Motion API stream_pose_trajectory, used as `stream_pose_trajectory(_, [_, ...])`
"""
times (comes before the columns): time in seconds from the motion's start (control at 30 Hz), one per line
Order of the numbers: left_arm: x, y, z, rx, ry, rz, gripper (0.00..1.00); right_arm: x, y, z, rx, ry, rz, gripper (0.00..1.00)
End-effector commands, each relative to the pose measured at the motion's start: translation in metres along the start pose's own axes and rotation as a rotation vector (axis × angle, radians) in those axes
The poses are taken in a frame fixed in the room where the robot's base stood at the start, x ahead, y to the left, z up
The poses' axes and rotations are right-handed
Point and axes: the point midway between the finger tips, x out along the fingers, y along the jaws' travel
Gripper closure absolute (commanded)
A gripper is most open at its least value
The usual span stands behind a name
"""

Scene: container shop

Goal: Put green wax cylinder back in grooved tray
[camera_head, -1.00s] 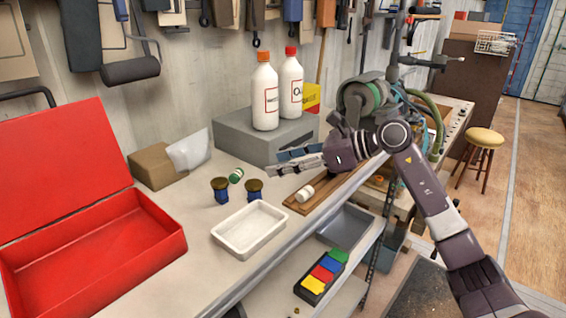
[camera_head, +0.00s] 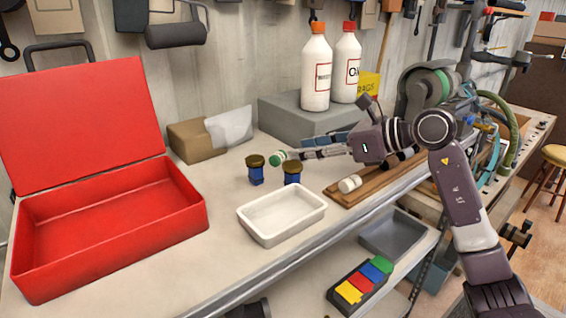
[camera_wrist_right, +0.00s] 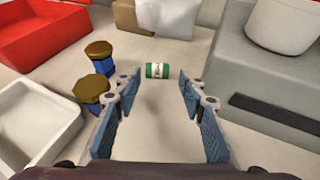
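The green wax cylinder (camera_head: 279,157), with a pale label band, lies on its side on the bench behind two blue jars. In the right wrist view the cylinder (camera_wrist_right: 158,71) is centred just beyond the fingertips, apart from them. My right gripper (camera_head: 298,153) reaches in from the right; the wrist view shows its fingers (camera_wrist_right: 160,88) spread and empty. The wooden grooved tray (camera_head: 372,188) lies along the bench's front edge, partly hidden under my right arm. A white-labelled cylinder (camera_head: 350,184) lies on its left end. My left gripper is not in view.
Two blue jars with brown lids (camera_head: 255,169) (camera_head: 292,172) stand close left of the gripper. A white tray (camera_head: 270,234) is in front. An open red box (camera_head: 110,237) is at left. A grey block (camera_head: 290,119) with two bottles stands behind.

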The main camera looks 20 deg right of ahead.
Motion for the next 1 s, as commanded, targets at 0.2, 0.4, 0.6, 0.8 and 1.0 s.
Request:
stream_pose_trajectory(0.2, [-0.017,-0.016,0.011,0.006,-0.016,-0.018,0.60,0.023,0.001,0.003,0.003,0.000,0.005,0.62])
stream_pose_trajectory(0.4, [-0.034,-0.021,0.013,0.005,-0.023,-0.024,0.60,0.051,0.000,0.001,0.004,-0.001,0.005,0.62])
stream_pose_trajectory(0.6, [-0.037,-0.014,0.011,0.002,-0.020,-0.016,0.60,0.066,-0.001,-0.002,0.000,0.001,0.001,0.62])
stream_pose_trajectory(0.8, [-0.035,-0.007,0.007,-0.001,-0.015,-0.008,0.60,0.066,-0.001,-0.003,0.000,0.001,0.001,0.63])
stream_pose_trajectory(1.0, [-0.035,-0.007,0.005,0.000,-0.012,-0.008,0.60,0.066,-0.001,-0.003,0.000,0.001,0.001,0.85])
